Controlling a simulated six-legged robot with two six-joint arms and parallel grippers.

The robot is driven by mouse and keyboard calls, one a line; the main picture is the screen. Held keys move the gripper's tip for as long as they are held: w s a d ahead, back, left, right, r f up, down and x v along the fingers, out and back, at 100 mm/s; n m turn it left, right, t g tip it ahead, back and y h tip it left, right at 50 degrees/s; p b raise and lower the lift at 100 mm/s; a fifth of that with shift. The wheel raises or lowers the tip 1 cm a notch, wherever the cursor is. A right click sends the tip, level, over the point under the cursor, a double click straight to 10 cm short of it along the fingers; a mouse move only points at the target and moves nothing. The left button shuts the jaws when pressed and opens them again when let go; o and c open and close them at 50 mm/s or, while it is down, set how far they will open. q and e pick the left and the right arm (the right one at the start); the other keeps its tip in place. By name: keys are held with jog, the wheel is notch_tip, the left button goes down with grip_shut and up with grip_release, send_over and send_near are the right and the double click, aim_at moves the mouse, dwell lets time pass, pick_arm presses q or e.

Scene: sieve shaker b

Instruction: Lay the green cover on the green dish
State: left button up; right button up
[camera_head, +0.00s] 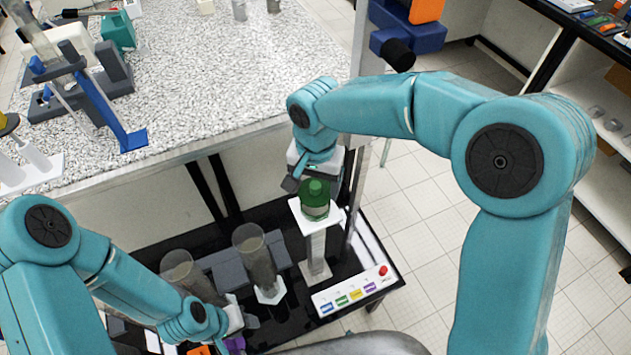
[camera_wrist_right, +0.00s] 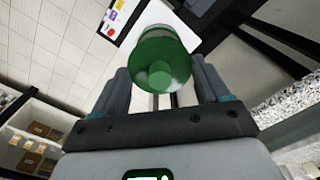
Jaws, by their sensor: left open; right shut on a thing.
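The green cover (camera_head: 315,187), with a round knob on top, is directly above the green dish (camera_head: 315,210), which stands on a white pedestal platform (camera_head: 334,217). I cannot tell whether the cover rests fully on the dish. My left gripper (camera_head: 243,322) is open and low at the front, near the tall clear cylinders.
Two clear cylinders (camera_head: 256,255) stand left of the pedestal on a black table (camera_head: 375,245). A white panel (camera_head: 350,292) with coloured labels and a red button lies in front. A speckled bench (camera_head: 220,75) with lab equipment is behind. Tiled floor is open at right.

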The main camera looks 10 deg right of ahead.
aim_at(315, 195)
jog(key=shift+w+f, duration=0.1)
dwell(0.4)
jog(key=shift+f+b, duration=1.5)
jog(key=shift+f+b, duration=0.5)
jog(key=shift+f, duration=0.05)
jog(key=o, duration=1)
jog(key=shift+r, duration=0.1)
notch_tip(315, 195, up, 16)
jog(key=shift+r, duration=0.1)
